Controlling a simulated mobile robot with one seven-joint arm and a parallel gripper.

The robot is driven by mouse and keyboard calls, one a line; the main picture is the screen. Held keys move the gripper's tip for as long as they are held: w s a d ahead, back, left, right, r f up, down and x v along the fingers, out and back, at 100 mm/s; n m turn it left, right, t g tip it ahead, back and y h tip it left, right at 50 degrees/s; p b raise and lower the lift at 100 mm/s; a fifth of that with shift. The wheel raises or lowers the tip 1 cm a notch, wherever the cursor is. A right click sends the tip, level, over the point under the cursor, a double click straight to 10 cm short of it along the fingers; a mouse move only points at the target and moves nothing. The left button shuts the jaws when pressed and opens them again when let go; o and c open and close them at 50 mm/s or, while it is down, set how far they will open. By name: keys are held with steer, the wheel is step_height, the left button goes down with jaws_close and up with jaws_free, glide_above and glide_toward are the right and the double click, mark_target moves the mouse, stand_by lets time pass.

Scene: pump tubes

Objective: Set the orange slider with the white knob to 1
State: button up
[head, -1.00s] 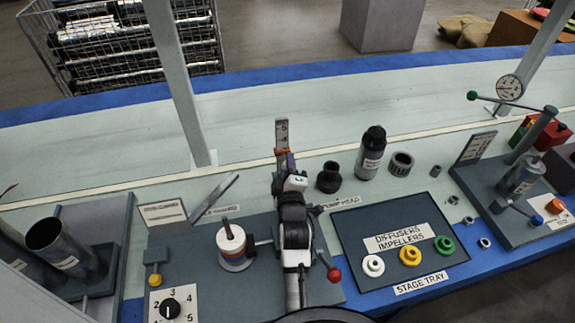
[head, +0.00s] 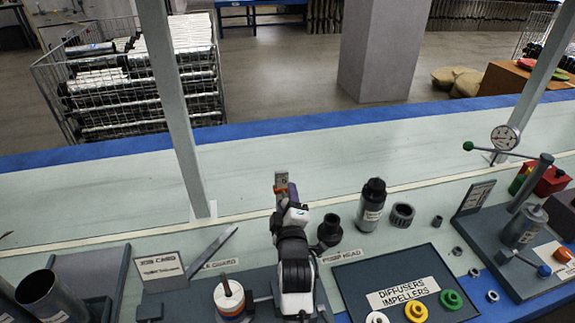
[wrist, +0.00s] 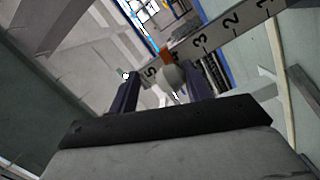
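The upright scale plate with printed numbers (wrist: 232,35) runs diagonally across the top of the wrist view, with 1 at the right end and 5 at the left. The orange slider (wrist: 166,57) sits on it between 3 and 5, covering the area of 4. Its white knob (wrist: 172,78) faces my wrist camera. My gripper (wrist: 158,72) is open, its dark fingers on both sides of the knob, closer on the right. I cannot tell whether the right finger touches it. In the head view the scale plate (head: 281,181) stands just beyond my gripper (head: 287,194), which hides most of the slider.
A post (head: 175,110) rises left of the scale. A rod stand with an orange-banded base (head: 229,298) is left of my arm. The pale bench behind is clear.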

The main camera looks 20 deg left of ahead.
steer(key=o, duration=0.8)
steer(key=r, duration=1.2)
steer(key=shift+w+r+p, duration=0.25)
steer(key=shift+p, duration=0.05)
steer(key=shift+c, duration=0.2)
steer(key=shift+s+d+r, duration=0.1)
steer(key=shift+s+r, duration=0.35)
steer(key=shift+r, duration=0.4)
steer(key=c, duration=0.8)
steer(key=shift+o, duration=0.2)
steer(key=shift+w+f, duration=0.15)
steer(key=shift+f, duration=0.3)
steer(key=shift+f, duration=0.15)
